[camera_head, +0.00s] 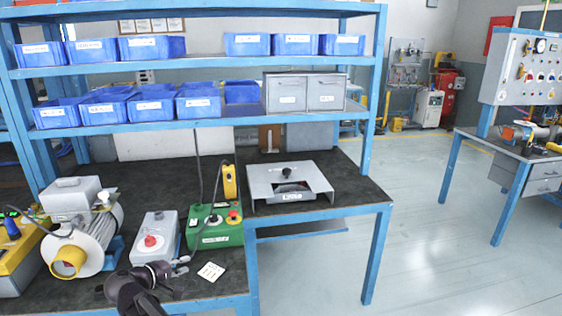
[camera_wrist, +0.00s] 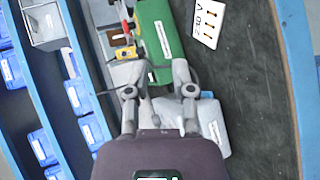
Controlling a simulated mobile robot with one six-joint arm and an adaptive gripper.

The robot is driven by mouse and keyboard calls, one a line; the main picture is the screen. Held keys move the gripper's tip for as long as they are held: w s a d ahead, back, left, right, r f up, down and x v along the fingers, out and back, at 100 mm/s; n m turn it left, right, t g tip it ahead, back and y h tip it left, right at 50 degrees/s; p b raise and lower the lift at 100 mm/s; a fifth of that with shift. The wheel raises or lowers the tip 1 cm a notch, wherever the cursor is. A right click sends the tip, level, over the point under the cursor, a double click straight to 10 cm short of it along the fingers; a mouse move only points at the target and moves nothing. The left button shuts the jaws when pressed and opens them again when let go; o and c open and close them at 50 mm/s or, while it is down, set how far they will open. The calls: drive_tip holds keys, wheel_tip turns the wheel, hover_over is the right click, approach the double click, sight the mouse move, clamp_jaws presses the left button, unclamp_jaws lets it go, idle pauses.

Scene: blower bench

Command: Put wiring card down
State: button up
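The wiring card (camera_head: 211,271) is a small white card lying flat on the dark bench top, in front of the green control box (camera_head: 215,227). In the wrist view the card (camera_wrist: 207,22) shows at the top, right of the green box, with dark marks on it. My gripper (camera_head: 182,266) is left of the card, above the bench. In the wrist view my gripper (camera_wrist: 160,75) has its two fingers apart with nothing held between them. The card is clear of both fingers.
A grey box with a red button (camera_head: 154,240) stands left of the green box. A grey metal fixture (camera_head: 289,185) sits to the right. Blue bins fill the shelves above. Bare bench lies around the card.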

drive_tip(key=w+d+f+m+g, duration=0.1)
drive_tip(key=d, duration=0.4)
drive_tip(key=w+d+f+m+g, duration=0.1)
drive_tip(key=d+f, duration=0.1)
drive_tip(key=d, duration=0.3)
drive_tip(key=w+d+f+m+g, duration=0.1)
drive_tip(key=d+g, duration=0.1)
drive_tip(key=d, duration=0.3)
drive_tip(key=shift+w+d+f, duration=0.1)
drive_tip(key=shift+d+f, duration=0.1)
drive_tip(key=shift+d, duration=0.15)
drive_tip(key=s+d+f+m+g+y, duration=0.2)
drive_tip(key=s+d+m+g, duration=0.15)
drive_tip(key=d, duration=0.75)
drive_tip(key=s+d+f+m+g+y, duration=0.2)
drive_tip(key=s+d+f+m, duration=0.15)
drive_tip(key=d, duration=0.75)
drive_tip(key=s+d+f+m+g+y, duration=0.2)
drive_tip(key=s+d, duration=0.2)
drive_tip(key=d, duration=0.6)
wheel_tip(320, 180, up, 14)
drive_tip(key=p, duration=1.3)
drive_tip(key=shift+d+y+p, duration=0.25)
drive_tip(key=shift+y+p, duration=0.05)
drive_tip(key=shift+p, duration=0.05)
drive_tip(key=shift+w, duration=0.1)
